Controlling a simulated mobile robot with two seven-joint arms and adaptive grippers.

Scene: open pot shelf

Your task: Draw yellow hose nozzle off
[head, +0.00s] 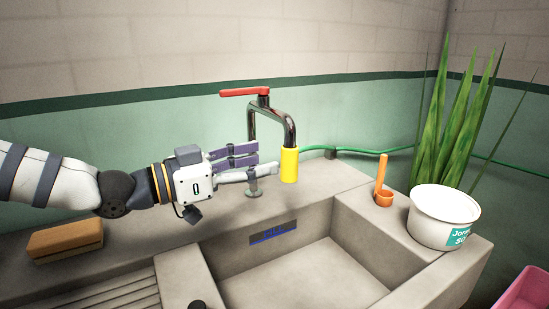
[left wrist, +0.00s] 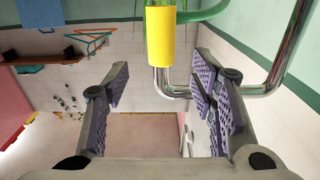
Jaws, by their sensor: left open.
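The yellow hose nozzle (head: 289,165) is a bright yellow sleeve on the down-turned end of the metal tap spout (head: 277,116). It also shows at the top middle of the left wrist view (left wrist: 160,35), with the bent metal pipe (left wrist: 175,86) running from it. My left gripper (head: 254,161) comes in from the left, just short of the nozzle, at about its height. The right gripper is not in view.
A red tap handle (head: 245,92) tops the tap. A concrete sink basin (head: 290,280) lies in front. A brown sponge (head: 65,240) lies left.

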